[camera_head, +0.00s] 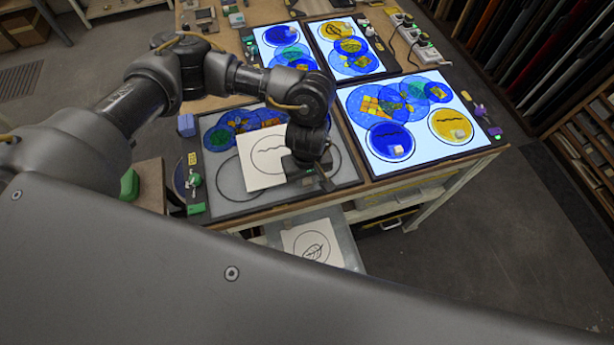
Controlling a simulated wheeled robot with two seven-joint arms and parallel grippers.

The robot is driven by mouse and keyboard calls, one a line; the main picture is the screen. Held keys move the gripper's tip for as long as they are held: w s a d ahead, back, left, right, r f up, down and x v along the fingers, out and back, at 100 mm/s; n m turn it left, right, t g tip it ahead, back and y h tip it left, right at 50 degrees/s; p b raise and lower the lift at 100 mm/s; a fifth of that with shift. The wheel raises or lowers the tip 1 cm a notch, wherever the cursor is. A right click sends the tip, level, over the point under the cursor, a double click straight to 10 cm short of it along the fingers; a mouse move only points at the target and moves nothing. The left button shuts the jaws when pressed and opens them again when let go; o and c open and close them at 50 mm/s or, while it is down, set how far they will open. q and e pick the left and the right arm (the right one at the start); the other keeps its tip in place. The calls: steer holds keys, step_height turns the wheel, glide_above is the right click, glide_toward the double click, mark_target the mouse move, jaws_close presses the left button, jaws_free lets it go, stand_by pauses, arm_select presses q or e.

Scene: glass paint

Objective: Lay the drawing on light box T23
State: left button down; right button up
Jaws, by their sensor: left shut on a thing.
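My left gripper (300,167) is shut on the right edge of a white drawing (262,160), a sheet with a wavy line inside a circle. The sheet is over the unlit grey light box (235,193) at the near left of the table; I cannot tell whether it touches the surface. A large circle outline on that box shows partly around the sheet. Blue discs with coloured pieces (240,122) lie along its far side, partly behind my arm. No T23 label is readable. My right gripper is not in view.
A lit light box (465,150) with blue and yellow discs stands to the right, and two smaller lit boxes (345,70) are behind. Another drawing (313,245) with a leaf lies on a lower tray (350,250). A power strip (415,40) is at the back right.

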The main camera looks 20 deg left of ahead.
arm_select(q)
steer(key=shift+w+f, duration=0.15)
steer(key=shift+f, duration=0.05)
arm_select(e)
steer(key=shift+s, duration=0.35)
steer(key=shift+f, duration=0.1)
arm_select(q)
steer(key=shift+f+b, duration=0.15)
steer(key=shift+b, duration=0.15)
steer(key=c, duration=1.2)
jaws_free()
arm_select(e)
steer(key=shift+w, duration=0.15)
